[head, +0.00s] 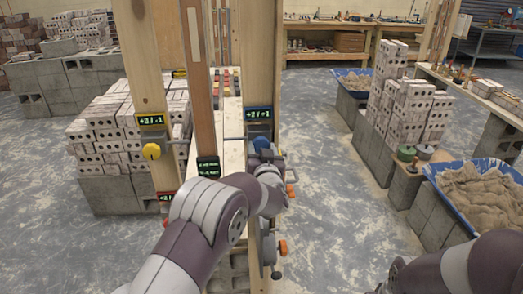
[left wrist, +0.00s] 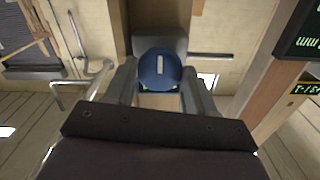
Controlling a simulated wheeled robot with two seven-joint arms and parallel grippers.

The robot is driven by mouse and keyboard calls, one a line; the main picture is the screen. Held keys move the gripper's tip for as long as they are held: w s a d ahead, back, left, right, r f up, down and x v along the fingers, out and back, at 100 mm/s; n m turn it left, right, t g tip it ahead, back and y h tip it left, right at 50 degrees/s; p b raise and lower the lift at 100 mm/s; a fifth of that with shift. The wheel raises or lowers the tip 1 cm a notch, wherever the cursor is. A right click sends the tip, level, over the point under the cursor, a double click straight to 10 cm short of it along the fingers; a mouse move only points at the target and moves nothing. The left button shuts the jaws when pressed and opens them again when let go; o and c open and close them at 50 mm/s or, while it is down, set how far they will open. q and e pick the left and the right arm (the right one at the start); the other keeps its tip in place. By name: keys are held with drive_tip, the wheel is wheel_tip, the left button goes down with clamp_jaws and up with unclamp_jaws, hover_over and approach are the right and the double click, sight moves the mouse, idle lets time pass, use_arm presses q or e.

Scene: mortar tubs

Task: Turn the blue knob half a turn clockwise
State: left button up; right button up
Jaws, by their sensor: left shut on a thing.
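The blue knob (head: 261,144) sits below a small display on the right wooden post in the head view. In the left wrist view the blue knob (left wrist: 160,70) is round with a pale mark on its face, and the mark stands upright in that picture. My left gripper (left wrist: 159,88) is shut on the blue knob, one finger on each side. In the head view my left gripper (head: 268,165) is partly hidden behind my wrist. My right arm shows at the lower right; its gripper cannot be made out.
A yellow knob (head: 151,151) is on the left post (head: 150,60). Orange knobs (head: 282,247) stick out lower on the right post. Stacked bricks (head: 110,140) stand behind at the left. A blue tub of sand (head: 478,190) is at the right. Open floor (head: 330,150) lies between.

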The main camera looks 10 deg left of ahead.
use_arm(q)
drive_tip(key=shift+f, duration=0.25)
drive_tip(key=o, duration=1)
drive_tip(key=shift+o, duration=0.2)
drive_tip(key=shift+r, duration=0.15)
drive_tip(key=b+v, duration=0.3)
drive_tip(key=v, duration=0.9)
drive_tip(key=shift+s+b, duration=0.35)
drive_tip(key=shift+s, duration=0.05)
drive_tip(key=shift+d, duration=0.1)
